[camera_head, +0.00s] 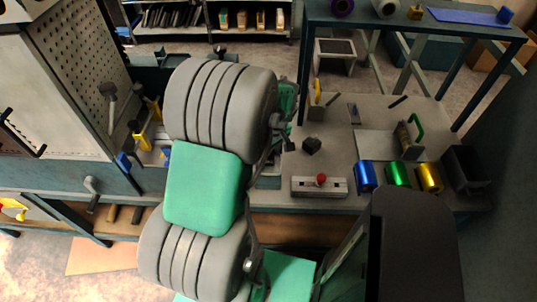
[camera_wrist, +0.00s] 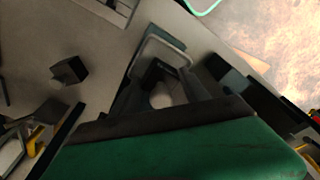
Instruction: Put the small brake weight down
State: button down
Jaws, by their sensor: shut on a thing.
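My gripper (camera_wrist: 172,82) points down over the grey bench in the wrist view. It is shut on a small dark block, which I take for the small brake weight (camera_wrist: 158,72). A pale rounded part shows just below the block, between the dark fingers. The fingers and the shade hide much of it, and I cannot tell whether it touches the bench. In the head view my arm covers most of the gripper, and the held weight cannot be made out.
A metal plate with a red knob (camera_head: 320,181) lies near the bench's front edge. Blue (camera_head: 366,177), green (camera_head: 398,173) and gold (camera_head: 429,177) foil rolls stand to its right, beside a black box (camera_head: 466,169). A green-handled tool (camera_head: 409,138) stands behind them. Some bench around the cube is bare.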

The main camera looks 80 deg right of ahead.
aim_at(272, 159)
jog(key=shift+f, duration=0.8)
jog(key=c, duration=0.6)
grip_release()
jog(key=shift+o, duration=0.2)
notch_tip(272, 159, up, 12)
jog(key=s+a, duration=0.1)
jog(key=shift+s+b, duration=0.25)
jog(key=shift+b, duration=0.2)
jog(key=shift+r, duration=0.1)
